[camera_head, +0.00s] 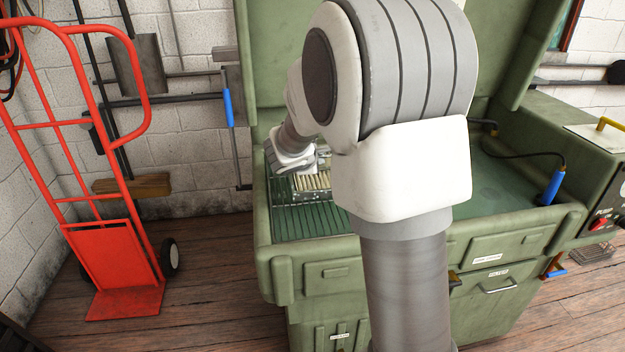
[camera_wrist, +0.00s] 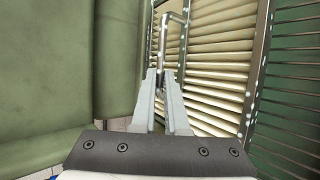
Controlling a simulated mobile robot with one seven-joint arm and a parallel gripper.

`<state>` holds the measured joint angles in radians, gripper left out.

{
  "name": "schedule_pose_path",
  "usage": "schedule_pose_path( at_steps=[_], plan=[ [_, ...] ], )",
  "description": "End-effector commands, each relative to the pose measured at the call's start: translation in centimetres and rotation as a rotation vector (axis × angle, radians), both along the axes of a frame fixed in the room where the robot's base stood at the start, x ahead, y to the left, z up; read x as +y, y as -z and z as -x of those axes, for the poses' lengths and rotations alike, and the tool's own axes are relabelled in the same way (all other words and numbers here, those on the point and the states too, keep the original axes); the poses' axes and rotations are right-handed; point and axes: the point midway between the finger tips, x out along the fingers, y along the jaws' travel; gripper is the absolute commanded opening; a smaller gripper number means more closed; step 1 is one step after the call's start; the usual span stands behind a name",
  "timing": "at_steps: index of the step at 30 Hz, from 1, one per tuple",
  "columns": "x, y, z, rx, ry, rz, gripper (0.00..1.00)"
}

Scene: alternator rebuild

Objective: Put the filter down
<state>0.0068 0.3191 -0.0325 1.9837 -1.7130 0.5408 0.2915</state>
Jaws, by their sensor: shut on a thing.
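The filter shows cream pleats in a thin metal frame. In the head view the filter (camera_head: 312,182) is low in the green cabinet, at or just above the slatted grate (camera_head: 300,222); contact cannot be told. In the wrist view the filter's pleats (camera_wrist: 217,62) fill the middle right. My gripper (camera_wrist: 161,74) is shut on a thin bent metal piece at the filter's near edge. In the head view my gripper (camera_head: 322,158) is small and partly hidden by my arm, which also covers the filter's right side.
The green cabinet (camera_head: 330,281) has a raised back panel and a front rim around the grate. A blue-handled tool (camera_head: 551,186) on a cable stands at its right. A red hand truck (camera_head: 112,262) stands at the left, with bare floor between.

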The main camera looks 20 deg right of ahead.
Motion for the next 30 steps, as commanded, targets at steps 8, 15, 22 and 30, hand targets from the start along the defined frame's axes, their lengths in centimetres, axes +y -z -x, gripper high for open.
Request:
schedule_pose_path(
  at_steps=[8, 15, 22, 30],
  plan=[
    [1.7, 2.2, 0.1, 0.002, 0.001, 0.004, 0.00],
    [1.7, 5.0, 0.0, 0.001, 0.001, 0.002, 0.00],
    [1.7, 4.9, 0.0, -0.001, 0.001, 0.002, 0.00],
    [1.6, 5.2, 0.0, 0.000, 0.002, 0.001, 0.26]
  ],
)
